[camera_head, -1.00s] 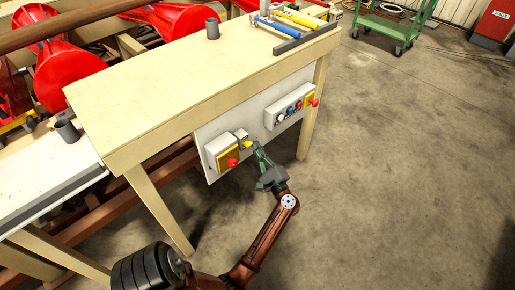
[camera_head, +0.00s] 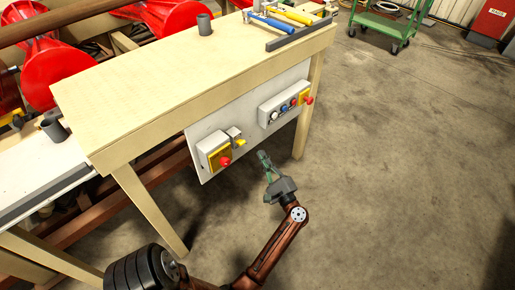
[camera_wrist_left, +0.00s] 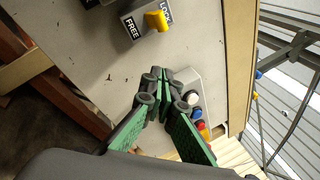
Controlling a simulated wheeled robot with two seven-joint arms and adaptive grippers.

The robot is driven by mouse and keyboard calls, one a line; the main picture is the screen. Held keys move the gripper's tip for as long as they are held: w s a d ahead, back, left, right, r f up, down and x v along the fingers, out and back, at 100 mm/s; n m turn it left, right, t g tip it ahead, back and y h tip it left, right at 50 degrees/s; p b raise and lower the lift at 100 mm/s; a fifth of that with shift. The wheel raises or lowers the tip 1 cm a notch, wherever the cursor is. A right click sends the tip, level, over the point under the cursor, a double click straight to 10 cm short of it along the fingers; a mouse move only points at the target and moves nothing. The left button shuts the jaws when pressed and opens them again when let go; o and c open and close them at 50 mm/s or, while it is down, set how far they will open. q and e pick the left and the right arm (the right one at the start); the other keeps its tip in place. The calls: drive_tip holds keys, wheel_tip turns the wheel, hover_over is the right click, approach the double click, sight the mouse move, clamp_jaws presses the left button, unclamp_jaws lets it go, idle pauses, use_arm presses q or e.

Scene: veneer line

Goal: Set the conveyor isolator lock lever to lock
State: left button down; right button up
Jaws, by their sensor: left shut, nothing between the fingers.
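The isolator lock lever (camera_head: 239,142) is a small yellow handle on a grey box on the white panel (camera_head: 245,125) below the bench top. In the left wrist view the lever (camera_wrist_left: 157,20) shows near the top edge, at the LOCK end of its box, with the FREE label (camera_wrist_left: 132,28) at the other end. My left gripper (camera_head: 262,154) is shut and empty. It is apart from the lever, to its right and slightly lower in the head view. In the left wrist view its green-padded fingers (camera_wrist_left: 157,80) meet below the lever. My right gripper is not seen.
A red knob on a yellow plate (camera_head: 220,158) sits left of the lever. A grey control box (camera_head: 284,106) with several coloured buttons is to the right. The wooden bench (camera_head: 180,85) overhangs the panel, and its leg (camera_head: 304,125) stands at right.

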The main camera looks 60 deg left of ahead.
use_arm(q)
drive_tip(key=v, duration=0.3)
drive_tip(key=shift+w+d, duration=0.1)
drive_tip(key=shift+w, duration=0.1)
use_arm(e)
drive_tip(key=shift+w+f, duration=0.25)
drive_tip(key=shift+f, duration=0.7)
